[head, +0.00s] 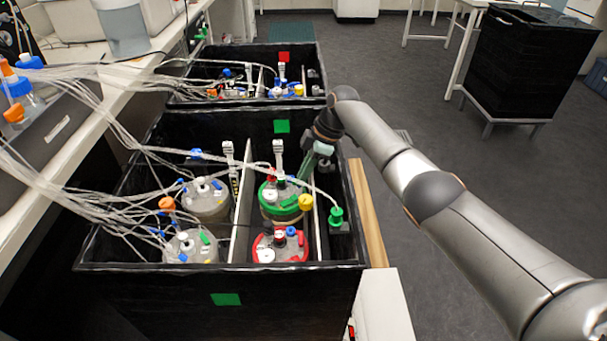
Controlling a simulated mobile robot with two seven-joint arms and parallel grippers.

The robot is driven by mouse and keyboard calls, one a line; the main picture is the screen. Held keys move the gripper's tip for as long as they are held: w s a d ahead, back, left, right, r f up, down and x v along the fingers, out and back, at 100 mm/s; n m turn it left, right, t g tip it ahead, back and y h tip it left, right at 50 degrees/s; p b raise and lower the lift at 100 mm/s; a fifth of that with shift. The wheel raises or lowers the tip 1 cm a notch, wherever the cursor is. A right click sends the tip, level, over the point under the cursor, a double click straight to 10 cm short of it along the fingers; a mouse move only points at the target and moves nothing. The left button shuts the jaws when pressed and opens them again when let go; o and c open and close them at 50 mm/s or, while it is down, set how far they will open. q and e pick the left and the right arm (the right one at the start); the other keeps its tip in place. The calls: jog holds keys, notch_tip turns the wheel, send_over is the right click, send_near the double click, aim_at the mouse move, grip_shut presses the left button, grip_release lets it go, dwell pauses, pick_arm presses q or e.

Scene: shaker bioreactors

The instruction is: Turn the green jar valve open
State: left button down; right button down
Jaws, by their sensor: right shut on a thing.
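The jar with the green lid (284,203) stands in the near black box, in the back right compartment. Its lid carries small fittings, a yellow cap (306,202) and a white cap. My right gripper (307,172) reaches in from the right, pointing down at the lid's back right side. It is shut on a small part there, which I take as the green jar valve; the fingers mostly hide it, so its turn angle cannot be told. My left gripper is not in view.
A jar with a red lid (281,246) stands just in front, and two grey-lidded jars (206,197) stand left of a divider. Clear tubes (90,120) cross from the left bench. A green fitting (336,216) sits near the box's right wall.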

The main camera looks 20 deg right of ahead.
jog(key=c, duration=0.9)
grip_release()
jog(key=shift+p+v, duration=1)
jog(key=shift+v, duration=5.3)
